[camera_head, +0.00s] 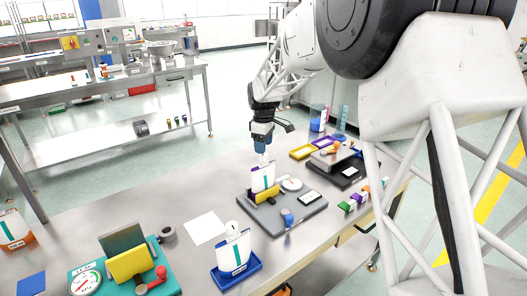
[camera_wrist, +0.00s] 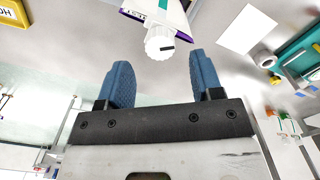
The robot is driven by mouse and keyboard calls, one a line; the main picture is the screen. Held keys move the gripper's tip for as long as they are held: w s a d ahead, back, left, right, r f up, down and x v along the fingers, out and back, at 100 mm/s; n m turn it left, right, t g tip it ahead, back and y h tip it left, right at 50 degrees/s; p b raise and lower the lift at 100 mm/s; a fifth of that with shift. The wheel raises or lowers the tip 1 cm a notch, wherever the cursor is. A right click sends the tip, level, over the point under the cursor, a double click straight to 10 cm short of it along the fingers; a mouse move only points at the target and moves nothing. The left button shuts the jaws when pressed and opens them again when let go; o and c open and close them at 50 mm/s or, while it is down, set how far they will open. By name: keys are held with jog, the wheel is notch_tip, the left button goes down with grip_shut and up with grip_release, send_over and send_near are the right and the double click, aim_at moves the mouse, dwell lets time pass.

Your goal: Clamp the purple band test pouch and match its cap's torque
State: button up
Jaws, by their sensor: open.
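The pouch (camera_wrist: 158,8), white with a teal stripe and a purple edge, shows in the wrist view with its white ribbed cap (camera_wrist: 160,43) bearing a black mark. In the head view a pouch (camera_head: 262,180) stands upright at a yellow clamp block (camera_head: 266,194) on a grey station (camera_head: 300,222). My gripper (camera_head: 262,150) is just above it, pointing down. In the wrist view my gripper (camera_wrist: 160,78) is open, its blue fingers apart, with the cap just beyond the gap between their tips. I cannot tell whether the clamp grips the pouch.
The grey station carries a white dial (camera_head: 292,184) and a blue knob (camera_head: 288,217). A second pouch stands in a blue tray (camera_head: 228,279). A teal station (camera_head: 170,275) with a gauge (camera_head: 86,284) is at front left. Coloured small blocks (camera_head: 345,206) line the right edge.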

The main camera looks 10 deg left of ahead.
jog(key=shift+r, duration=1.8)
jog(key=shift+s+d+r, duration=0.2)
jog(key=shift+d+r, duration=0.05)
jog(key=shift+d, duration=0.1)
jog(key=s+d+r+m+t, duration=0.1)
jog(key=s+d+r+m, duration=0.35)
jog(key=s+d, duration=0.65)
jog(key=s+d+r+m, duration=0.3)
jog(key=s+d+r, duration=0.2)
jog(key=s+d, duration=0.55)
jog(key=s+d+f+m, duration=0.2)
jog(key=s+d, duration=0.1)
jog(key=s, duration=0.6)
jog(key=s+d+f+m+t, duration=0.1)
jog(key=s+d+f+m, duration=0.1)
jog(key=s, duration=0.8)
jog(key=s+d+f+m, duration=0.1)
jog(key=s+d+m, duration=0.3)
jog(key=s, duration=0.5)
jog(key=shift+s+d+f+t, duration=0.15)
jog(key=shift+s+f+t, duration=0.15)
jog(key=shift+f, duration=0.1)
